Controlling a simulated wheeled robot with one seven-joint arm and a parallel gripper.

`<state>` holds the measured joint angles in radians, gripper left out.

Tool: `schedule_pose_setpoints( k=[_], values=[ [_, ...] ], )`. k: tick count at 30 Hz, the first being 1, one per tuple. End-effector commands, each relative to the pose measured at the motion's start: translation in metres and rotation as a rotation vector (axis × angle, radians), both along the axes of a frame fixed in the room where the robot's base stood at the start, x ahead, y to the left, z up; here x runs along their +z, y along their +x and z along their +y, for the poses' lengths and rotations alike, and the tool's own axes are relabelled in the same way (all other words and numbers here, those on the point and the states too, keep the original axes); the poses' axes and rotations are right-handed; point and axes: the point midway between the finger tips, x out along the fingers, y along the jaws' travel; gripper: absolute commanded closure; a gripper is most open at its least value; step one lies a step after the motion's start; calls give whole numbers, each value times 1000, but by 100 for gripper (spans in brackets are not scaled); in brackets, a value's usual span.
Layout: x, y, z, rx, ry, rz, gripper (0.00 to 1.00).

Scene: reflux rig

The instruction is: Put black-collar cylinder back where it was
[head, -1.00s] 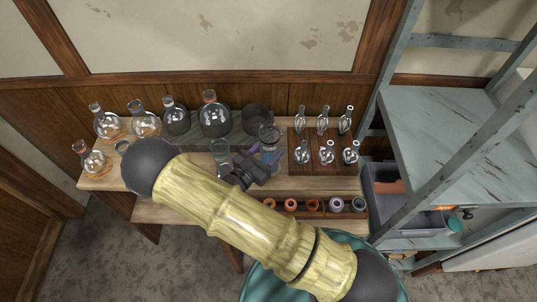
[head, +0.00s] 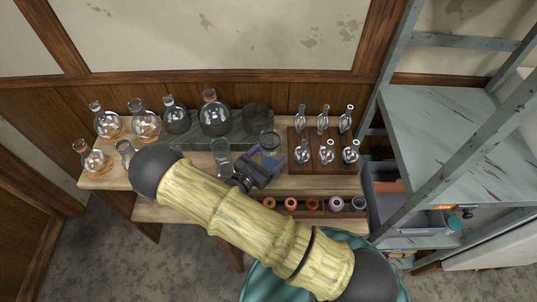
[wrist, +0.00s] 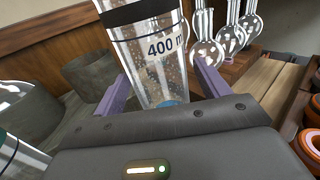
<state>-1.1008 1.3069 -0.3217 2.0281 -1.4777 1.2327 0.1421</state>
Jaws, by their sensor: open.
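The black-collar cylinder (wrist: 150,52) is a clear glass measuring cylinder with a black band and a "400 m…" mark, seen close up in the wrist view. In the head view the cylinder (head: 270,145) stands upright at the bench's middle, just left of the wooden flask rack; its foot is hidden behind my gripper. My gripper (wrist: 160,75) is open, with one purple finger on each side of the cylinder. It also shows in the head view (head: 268,163), low against the cylinder's near side. I cannot tell whether the fingers touch the glass.
Another clear cylinder (head: 221,152) stands close on the left. A grey stone ledge (head: 205,138) behind bears round flasks and a dark bowl (head: 255,116). The wooden rack (head: 313,160) holds several small flasks on the right. A front rack holds several coloured rings (head: 313,205).

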Motion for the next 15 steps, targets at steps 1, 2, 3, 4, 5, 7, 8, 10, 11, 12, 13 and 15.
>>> schedule_pose_setpoints(
  k=[1,2,3,4,5,7,8,10,11,12,13,15],
  values=[
    [0,0,0,0,0,0,25],
    [1,0,0,0,0,0,25],
    [2,0,0,0,0,0,25],
    [4,0,0,0,1,-1,25],
    [5,0,0,0,1,-1,25],
    [2,-6,6,2,1,0,25],
    [2,-9,8,2,2,-1,25],
    [1,-17,15,4,1,0,25],
    [1,-21,19,4,3,0,25],
    [1,-26,24,4,3,0,25],
    [1,-31,28,4,3,0,25],
    [1,-42,37,4,2,-1,25]
  ],
)
